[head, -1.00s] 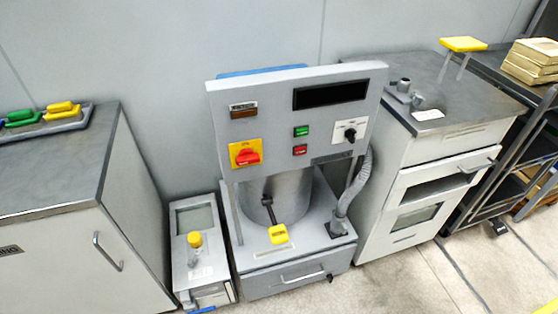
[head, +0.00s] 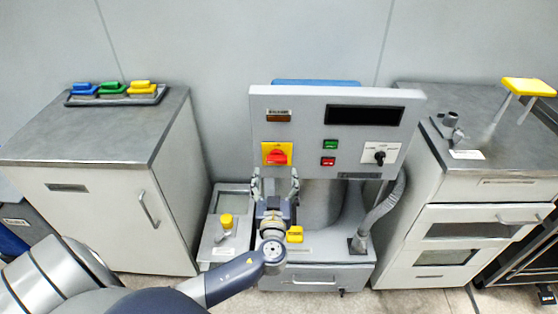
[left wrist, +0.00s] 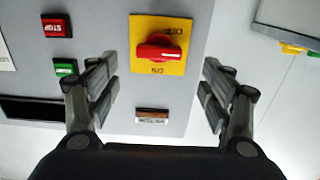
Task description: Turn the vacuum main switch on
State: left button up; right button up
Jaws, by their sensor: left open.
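The main switch is a red rotary handle (head: 276,157) on a yellow plate (head: 268,147) at the left of the grey machine panel (head: 300,100). The handle lies about level. In the left wrist view the red handle (left wrist: 158,52) appears upside down, with ON and OFF lettering on the plate. My left gripper (head: 275,178) is open and empty, just below the switch in the head view. In the left wrist view its fingers (left wrist: 160,72) stand wide on both sides, with the switch between and beyond them. No contact shows. My right gripper is out of view.
Green (head: 331,145) and red (head: 328,161) push buttons and a black selector knob (head: 380,156) sit to the right on the panel. A dark display (head: 365,115) is above. A left cabinet (head: 105,205) and right cabinet (head: 450,210) flank the machine.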

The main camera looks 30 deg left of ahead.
aim_at(277, 161)
pick_arm(q)
jog(key=p+x, duration=0.1)
jog(key=x, duration=0.4)
jog(key=shift+w, duration=0.35)
jog(key=shift+w+a, duration=0.4)
jog(key=shift+w, duration=0.2)
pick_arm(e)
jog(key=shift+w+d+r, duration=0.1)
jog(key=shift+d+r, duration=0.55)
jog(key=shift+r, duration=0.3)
pick_arm(q)
jog(key=c, duration=1.1)
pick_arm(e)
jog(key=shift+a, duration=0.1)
